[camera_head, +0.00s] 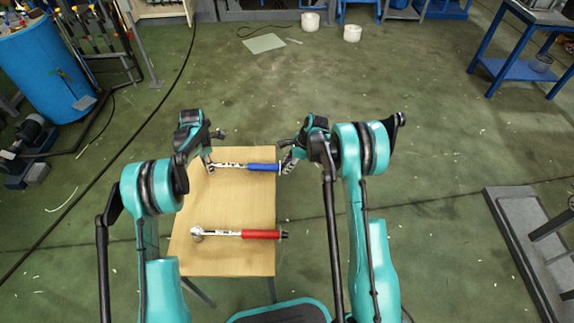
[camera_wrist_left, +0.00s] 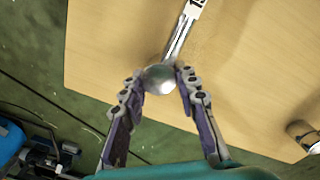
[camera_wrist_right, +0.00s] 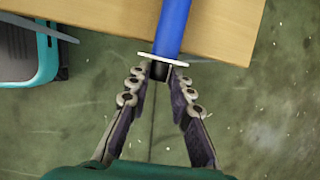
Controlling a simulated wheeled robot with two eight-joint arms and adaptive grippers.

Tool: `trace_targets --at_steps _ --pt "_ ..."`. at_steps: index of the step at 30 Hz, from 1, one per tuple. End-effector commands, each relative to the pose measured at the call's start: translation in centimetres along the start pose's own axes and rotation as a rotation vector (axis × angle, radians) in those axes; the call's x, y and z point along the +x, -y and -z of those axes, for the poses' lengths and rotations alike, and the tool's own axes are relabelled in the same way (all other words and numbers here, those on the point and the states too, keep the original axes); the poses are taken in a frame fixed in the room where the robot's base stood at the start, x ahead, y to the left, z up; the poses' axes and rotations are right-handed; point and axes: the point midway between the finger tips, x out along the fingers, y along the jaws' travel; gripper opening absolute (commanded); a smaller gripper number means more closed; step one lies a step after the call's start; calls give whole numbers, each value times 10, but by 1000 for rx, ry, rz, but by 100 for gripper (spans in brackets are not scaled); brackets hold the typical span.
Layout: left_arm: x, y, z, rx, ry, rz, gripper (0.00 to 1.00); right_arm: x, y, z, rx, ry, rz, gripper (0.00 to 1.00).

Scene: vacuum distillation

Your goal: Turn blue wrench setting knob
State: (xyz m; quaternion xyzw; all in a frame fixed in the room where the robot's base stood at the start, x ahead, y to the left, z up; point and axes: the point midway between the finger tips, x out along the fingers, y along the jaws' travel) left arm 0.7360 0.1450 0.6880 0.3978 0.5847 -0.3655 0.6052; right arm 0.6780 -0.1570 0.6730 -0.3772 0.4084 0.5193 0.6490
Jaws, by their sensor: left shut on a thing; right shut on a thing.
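The blue wrench (camera_head: 262,167) lies across the far part of a small wooden table, its blue handle to the right and its metal head to the left. My left gripper (camera_wrist_left: 161,84) is shut on the round metal head (camera_wrist_left: 160,78) of the wrench. My right gripper (camera_wrist_right: 162,72) is shut on the black setting knob (camera_wrist_right: 159,71) at the handle's end, just behind a pale ring and past the table edge. In the head view my left gripper (camera_head: 212,160) and my right gripper (camera_head: 288,163) are at opposite ends of the wrench.
A red-handled wrench (camera_head: 262,234) lies on the near part of the wooden table (camera_head: 230,260), its end also showing in the left wrist view (camera_wrist_left: 300,131). A blue barrel (camera_head: 40,70) stands at the far left. A grey platform (camera_head: 525,250) is at the right. Open green floor surrounds the table.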

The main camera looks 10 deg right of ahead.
Motion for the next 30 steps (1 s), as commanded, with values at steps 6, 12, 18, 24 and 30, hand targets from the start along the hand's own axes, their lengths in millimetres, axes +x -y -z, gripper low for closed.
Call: trace_targets --at_steps 6,12,18,24,30 --pt "0 0 0 0 1 1 0 1 -1 0 -15 -1 46 0" --pt "0 0 0 0 1 1 0 1 -4 0 -49 -5 156 0" --pt "0 0 0 0 1 1 0 2 -8 1 -92 -9 293 0" --pt "0 0 0 1 1 2 0 4 -10 1 -129 -13 409 0" --pt "0 0 0 1 1 1 0 4 -11 1 -153 -15 485 0"
